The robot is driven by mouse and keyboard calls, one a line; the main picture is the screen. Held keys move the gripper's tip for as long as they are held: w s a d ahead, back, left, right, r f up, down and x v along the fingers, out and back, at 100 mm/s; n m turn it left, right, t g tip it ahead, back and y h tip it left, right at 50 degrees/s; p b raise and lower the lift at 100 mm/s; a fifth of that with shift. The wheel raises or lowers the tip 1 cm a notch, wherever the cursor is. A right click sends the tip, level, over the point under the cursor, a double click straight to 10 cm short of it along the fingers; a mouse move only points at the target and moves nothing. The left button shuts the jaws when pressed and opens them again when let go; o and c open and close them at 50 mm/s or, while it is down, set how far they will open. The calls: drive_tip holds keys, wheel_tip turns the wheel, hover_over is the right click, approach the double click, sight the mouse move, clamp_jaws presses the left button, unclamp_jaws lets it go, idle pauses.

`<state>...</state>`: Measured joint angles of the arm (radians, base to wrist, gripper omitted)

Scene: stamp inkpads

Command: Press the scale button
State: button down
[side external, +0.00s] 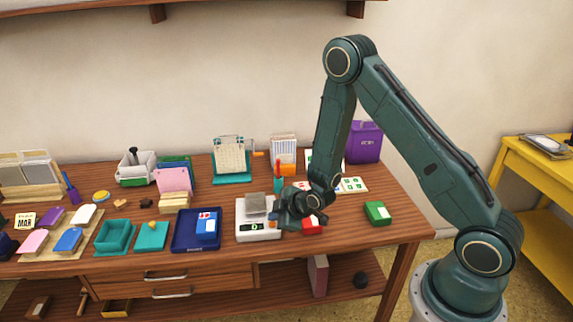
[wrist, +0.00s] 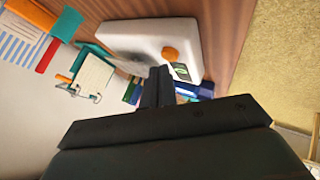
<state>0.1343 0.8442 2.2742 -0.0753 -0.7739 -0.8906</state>
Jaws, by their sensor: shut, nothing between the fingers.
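The white scale (side external: 246,233) stands on the table in the side view, with a grey plate on top and a small display (side external: 252,227) lit green on its front. My gripper (side external: 277,216) is at the scale's right side, low over its front right corner. In the wrist view the scale (wrist: 130,35) fills the upper middle. Its round orange button (wrist: 169,54) and its display (wrist: 181,71) are visible. My gripper (wrist: 159,70) is shut and empty, with its fingertips close to the button. I cannot tell whether they touch it. In the side view my gripper hides the button.
A blue tray (side external: 183,245) with a blue and white box in it stands left of the scale. A teal card stand (side external: 232,180) is behind.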

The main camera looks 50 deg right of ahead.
sight(275, 227)
drive_tip(key=shift+f, duration=0.45)
idle(0.8)
drive_tip(key=shift+r, duration=0.55)
idle(0.4)
wheel_tip(275, 227, up, 6)
drive_tip(key=shift+f, duration=0.1)
idle(0.7)
